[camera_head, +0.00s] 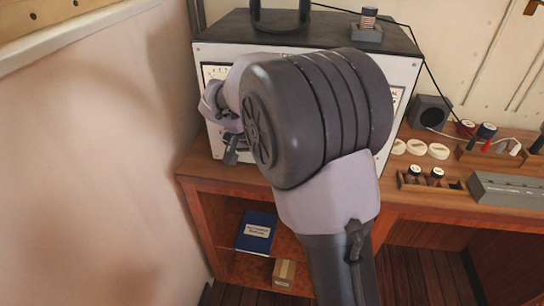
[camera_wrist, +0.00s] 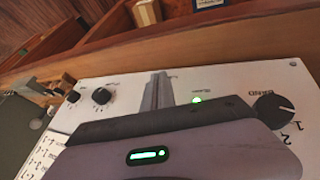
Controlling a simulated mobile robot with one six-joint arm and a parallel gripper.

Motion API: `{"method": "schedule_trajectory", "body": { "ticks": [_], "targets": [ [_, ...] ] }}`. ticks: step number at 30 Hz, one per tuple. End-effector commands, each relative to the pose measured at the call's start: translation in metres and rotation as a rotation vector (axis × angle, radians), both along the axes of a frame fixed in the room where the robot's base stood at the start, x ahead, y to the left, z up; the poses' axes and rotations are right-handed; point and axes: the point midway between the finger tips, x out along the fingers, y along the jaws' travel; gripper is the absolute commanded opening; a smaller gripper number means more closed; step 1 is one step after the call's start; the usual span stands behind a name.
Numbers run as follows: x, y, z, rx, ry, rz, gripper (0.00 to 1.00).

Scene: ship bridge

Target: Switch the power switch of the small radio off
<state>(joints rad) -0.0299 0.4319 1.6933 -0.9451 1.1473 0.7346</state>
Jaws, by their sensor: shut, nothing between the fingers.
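The radio (camera_head: 225,52) is a box with a dark top and a white front panel, standing on the wooden desk. My arm covers most of its front in the head view. In the wrist view its panel (camera_wrist: 235,84) appears turned over, with a band knob (camera_wrist: 273,107), two smaller black knobs and a lit green lamp (camera_wrist: 196,100). My gripper (camera_wrist: 158,82) is shut and empty at the panel, between the small knobs and the lamp. I cannot tell whether its fingertips touch the panel. I cannot make out the power switch; the fingers may hide it.
A wall (camera_head: 95,160) stands close on the left. On the desk to the right are a black speaker (camera_head: 430,111), white round pieces (camera_head: 438,151) and a grey metal box (camera_head: 505,190). A blue book (camera_head: 256,232) and a small carton (camera_head: 284,274) lie in the shelf below.

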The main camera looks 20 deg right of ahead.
Motion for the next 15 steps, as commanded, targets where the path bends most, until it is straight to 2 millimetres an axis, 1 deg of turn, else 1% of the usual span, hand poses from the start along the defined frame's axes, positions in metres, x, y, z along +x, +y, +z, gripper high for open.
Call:
{"method": "schedule_trajectory", "body": {
  "ticks": [8, 15],
  "targets": [
    [0.0, 0.0, 0.001, 0.0, 0.0, 0.0, 0.0],
    [0.0, 0.0, 0.011, -0.001, -0.001, 0.0, 0.0]
  ]
}}
